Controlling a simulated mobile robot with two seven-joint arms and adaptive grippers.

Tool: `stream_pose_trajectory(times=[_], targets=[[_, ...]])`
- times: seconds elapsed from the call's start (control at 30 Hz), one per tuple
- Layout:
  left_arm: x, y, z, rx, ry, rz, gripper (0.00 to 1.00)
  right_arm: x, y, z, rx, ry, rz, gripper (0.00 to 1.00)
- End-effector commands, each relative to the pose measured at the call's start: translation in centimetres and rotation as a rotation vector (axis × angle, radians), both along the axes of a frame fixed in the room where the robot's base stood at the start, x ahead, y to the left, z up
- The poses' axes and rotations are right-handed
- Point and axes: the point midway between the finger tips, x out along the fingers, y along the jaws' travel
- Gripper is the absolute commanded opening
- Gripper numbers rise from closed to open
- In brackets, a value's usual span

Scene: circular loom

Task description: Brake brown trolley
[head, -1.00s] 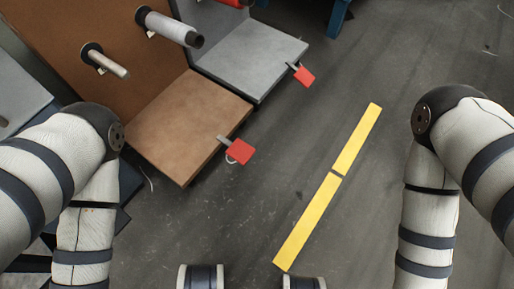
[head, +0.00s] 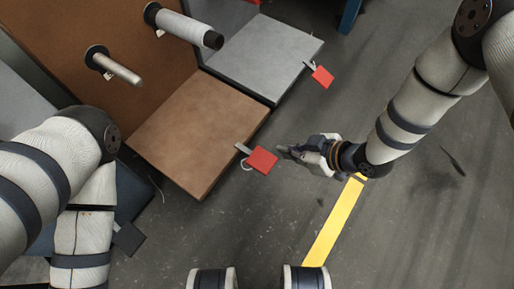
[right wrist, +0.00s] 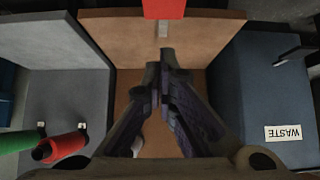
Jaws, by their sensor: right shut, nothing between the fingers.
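The brown trolley (head: 195,130) stands at the upper left in the head view, with an upright brown back panel and a flat base. A red brake pedal (head: 262,160) on a short metal arm sticks out from the base's front edge. My right gripper (head: 283,151) is shut and empty, close to the right of the red pedal; I cannot tell whether they touch. In the right wrist view the red pedal (right wrist: 164,9) is at the top, beyond the fingertips (right wrist: 167,52), with the brown base (right wrist: 205,35) behind. My left gripper is out of view.
A grey trolley (head: 270,60) with its own red pedal (head: 322,77) stands beside the brown one. Pegs on the brown panel include one with a white spool (head: 185,27). A blue bin labelled WASTE (right wrist: 262,95) stands on the other side. The floor with the yellow line (head: 335,225) is clear.

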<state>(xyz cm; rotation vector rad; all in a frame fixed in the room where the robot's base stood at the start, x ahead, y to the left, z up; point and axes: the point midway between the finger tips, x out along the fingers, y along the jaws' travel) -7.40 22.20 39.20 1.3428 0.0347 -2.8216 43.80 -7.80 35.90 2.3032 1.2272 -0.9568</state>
Motion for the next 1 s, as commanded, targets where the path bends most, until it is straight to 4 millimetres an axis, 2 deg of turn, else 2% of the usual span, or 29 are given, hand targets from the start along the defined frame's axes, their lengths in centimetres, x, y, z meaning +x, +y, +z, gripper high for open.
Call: stream_pose_trajectory(times=[0.27,0.37,0.83,1.0], targets=[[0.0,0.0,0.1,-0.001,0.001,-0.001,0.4,0.1,0.0,0.1,0.001,-0.002,0.0,0.0],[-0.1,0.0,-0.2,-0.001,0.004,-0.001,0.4,0.3,0.4,-0.4,0.001,-0.002,0.0,0.0],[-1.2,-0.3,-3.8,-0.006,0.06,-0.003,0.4,4.0,6.0,-7.7,0.002,0.002,0.0,0.0],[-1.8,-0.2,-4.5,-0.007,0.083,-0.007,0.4,3.9,5.9,-10.2,0.0,0.002,-0.002,0.0]])
